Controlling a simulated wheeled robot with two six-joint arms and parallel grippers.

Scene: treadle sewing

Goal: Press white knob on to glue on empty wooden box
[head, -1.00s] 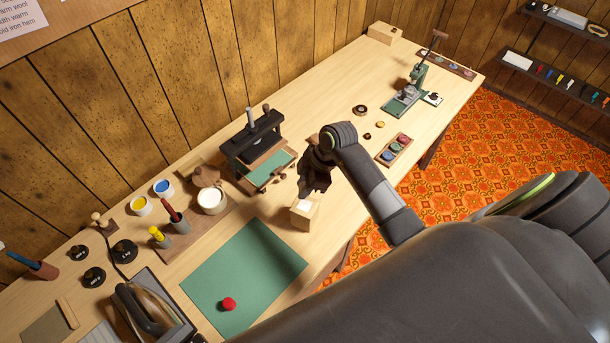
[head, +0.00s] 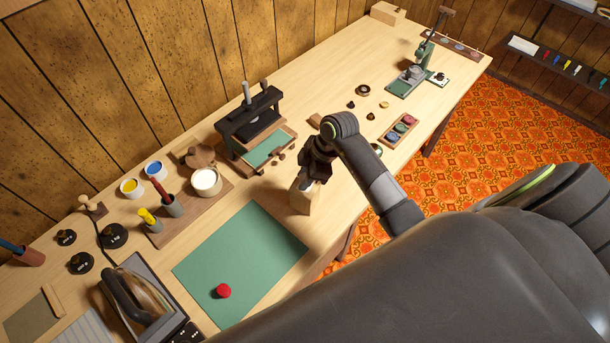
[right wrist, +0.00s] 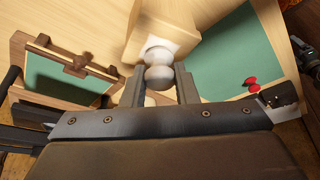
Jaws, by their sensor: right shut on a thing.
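The wooden box (head: 301,200) is a small pale block at the front edge of the table, just right of the green mat. My right gripper (head: 310,176) is directly over the box in the head view. In the right wrist view my right gripper (right wrist: 160,88) is shut on the white knob (right wrist: 159,76), with a finger on each side. The knob's far end is at the pale face of the wooden box (right wrist: 176,32) and seems to touch it.
The green mat (head: 240,262) with a red knob (head: 223,290) lies to the left. A black press (head: 249,120) with a green-topped tray (head: 268,147) stands behind the box. A white pot (head: 206,182) stands further left.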

